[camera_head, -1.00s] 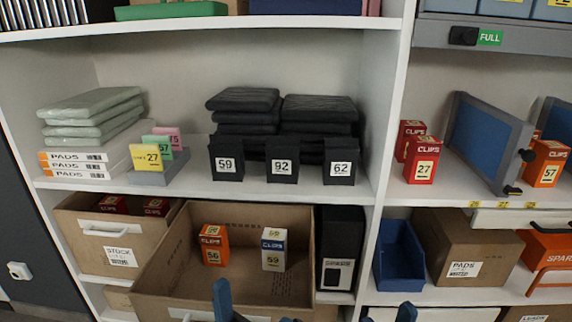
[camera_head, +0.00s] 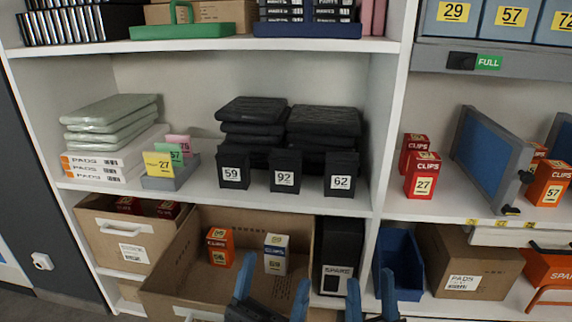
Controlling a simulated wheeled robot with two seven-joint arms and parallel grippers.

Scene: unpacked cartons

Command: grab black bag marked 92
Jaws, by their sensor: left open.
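The black bag marked 92 (camera_head: 285,172) stands upright on the middle shelf, with a white label on its front. It is between a black bag marked 59 (camera_head: 233,170) and a black bag marked 62 (camera_head: 341,172), with gaps on both sides. My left gripper (camera_head: 271,287) is open and empty, low in front of the cardboard bin and below the bag. My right gripper (camera_head: 371,297) shows at the bottom edge, to the right of the left one. Its fingers are apart with nothing between them.
Folded black stacks (camera_head: 323,122) lie behind the bags. A card holder (camera_head: 170,181) and pale packs (camera_head: 112,113) are to the left. A shelf divider (camera_head: 391,100) stands to the right. The open cardboard bin (camera_head: 190,262) juts out below. The space above the bags is free.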

